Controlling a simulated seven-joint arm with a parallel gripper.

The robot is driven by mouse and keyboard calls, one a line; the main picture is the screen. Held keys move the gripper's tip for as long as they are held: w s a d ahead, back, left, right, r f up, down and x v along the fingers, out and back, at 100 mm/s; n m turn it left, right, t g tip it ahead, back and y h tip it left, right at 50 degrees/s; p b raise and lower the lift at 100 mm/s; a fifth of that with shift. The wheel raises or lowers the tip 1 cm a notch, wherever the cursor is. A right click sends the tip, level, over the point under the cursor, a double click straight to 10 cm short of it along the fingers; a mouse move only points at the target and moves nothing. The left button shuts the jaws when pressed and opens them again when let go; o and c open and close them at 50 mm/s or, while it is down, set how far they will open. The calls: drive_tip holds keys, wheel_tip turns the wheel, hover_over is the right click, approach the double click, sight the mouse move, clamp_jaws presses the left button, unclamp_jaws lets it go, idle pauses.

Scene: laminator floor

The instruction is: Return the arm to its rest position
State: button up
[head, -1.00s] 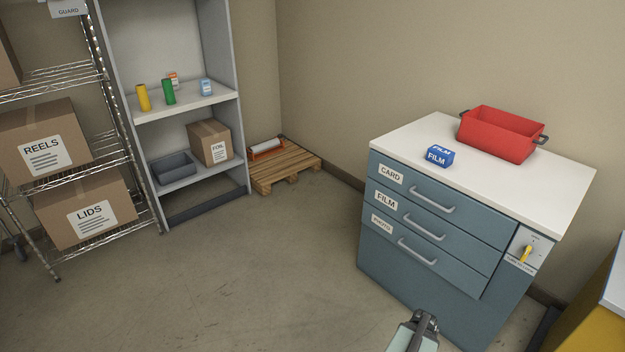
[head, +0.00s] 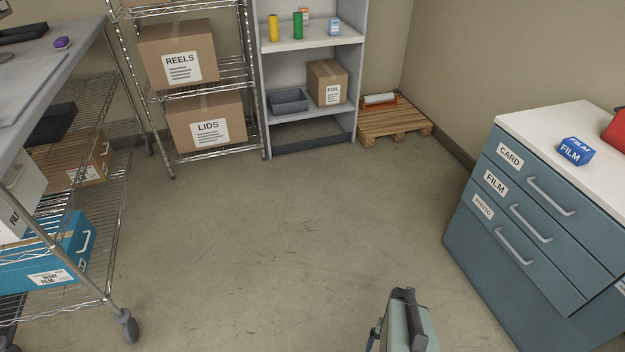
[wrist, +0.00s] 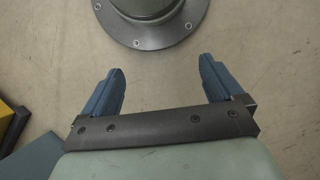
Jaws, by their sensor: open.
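My gripper shows in the wrist view (wrist: 162,88) with its two blue fingers spread apart and nothing between them. Below the fingers is bare floor, with the round dark flange of my own base at the top of that view. In the head view, part of my arm (head: 403,325) shows at the bottom, right of centre, over open floor. It is apart from the drawer cabinet. The fingertips are hard to make out there.
The blue-grey drawer cabinet (head: 520,250) stands at right, its drawers shut, with a blue FILM box (head: 575,151) on top. A red bin (head: 617,130) is cut off. A wire cart (head: 75,180) stands at left. Shelves and a pallet (head: 392,123) line the back. The middle floor is clear.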

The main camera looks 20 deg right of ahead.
drive_tip(key=s+a+f+n+g+h, duration=0.1)
drive_tip(key=a+n, duration=0.6)
drive_tip(key=a, duration=0.9)
drive_tip(key=shift+a+f+n+g+h, duration=0.3)
drive_tip(key=shift+f+g+h, duration=0.45)
drive_tip(key=shift+h, duration=0.45)
drive_tip(key=shift+r, duration=0.1)
drive_tip(key=shift+c, duration=0.2)
